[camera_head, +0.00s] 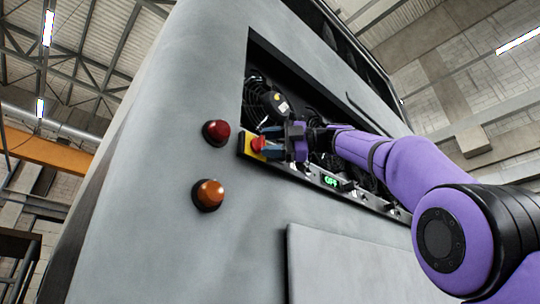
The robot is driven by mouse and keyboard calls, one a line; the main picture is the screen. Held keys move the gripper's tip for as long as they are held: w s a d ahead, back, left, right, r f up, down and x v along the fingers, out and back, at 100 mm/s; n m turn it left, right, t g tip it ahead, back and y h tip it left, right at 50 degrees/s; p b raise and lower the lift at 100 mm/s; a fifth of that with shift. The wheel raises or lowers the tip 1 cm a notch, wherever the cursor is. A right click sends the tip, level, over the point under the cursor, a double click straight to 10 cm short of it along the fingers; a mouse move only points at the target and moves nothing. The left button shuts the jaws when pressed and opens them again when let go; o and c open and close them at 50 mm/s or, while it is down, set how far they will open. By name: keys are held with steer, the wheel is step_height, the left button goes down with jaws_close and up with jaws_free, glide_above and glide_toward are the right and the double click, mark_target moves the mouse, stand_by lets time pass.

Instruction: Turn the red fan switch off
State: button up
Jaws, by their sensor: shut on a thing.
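The red fan switch (258,144) sits on a yellow plate (247,148) at the left end of a dark control strip, along the lower edge of the opening in the coach's grey panel. My gripper (268,141) comes in from the right, with its blue fingers at the switch, and is shut on it. The fingers cover part of the switch, so its exact turn angle is hard to tell. A black fan (261,102) shows in the opening above. A small display (330,181) on the strip glows green; its text looks like "OFF".
A red lamp (216,132) and an orange lamp (209,194) stick out from the panel left of the opening. Small switches line the strip to the right, beneath my arm. A raised flat panel (350,265) lies below.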

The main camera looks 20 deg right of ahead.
steer(key=shift+f, duration=0.1)
steer(key=o, duration=0.6)
steer(key=shift+o, duration=0.2)
steer(key=v, duration=1)
steer(key=shift+s+d, duration=0.25)
steer(key=shift+d, duration=0.1)
